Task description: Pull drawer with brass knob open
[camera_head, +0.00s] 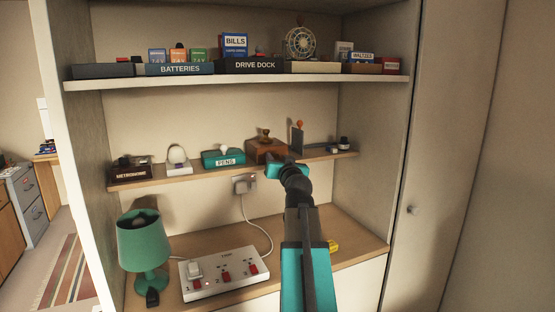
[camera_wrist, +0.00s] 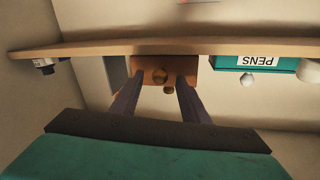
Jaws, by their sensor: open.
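A small brown wooden box (camera_head: 262,152) stands on the middle shelf, with a dark brass-coloured piece on its top. The drawer front looks flush with the box. My gripper (camera_wrist: 160,82) is open and empty, its two fingers pointing at the box on either side of the knob. In the head view my gripper (camera_head: 284,168) is in front of the box's lower right and hides part of it.
A teal pens box (camera_head: 223,158) sits left of the wooden box, and a grey upright piece (camera_head: 297,139) stands to its right. The middle shelf edge (camera_wrist: 90,49) runs close to my fingers. Below are a green lamp (camera_head: 145,245) and a switch panel (camera_head: 222,274).

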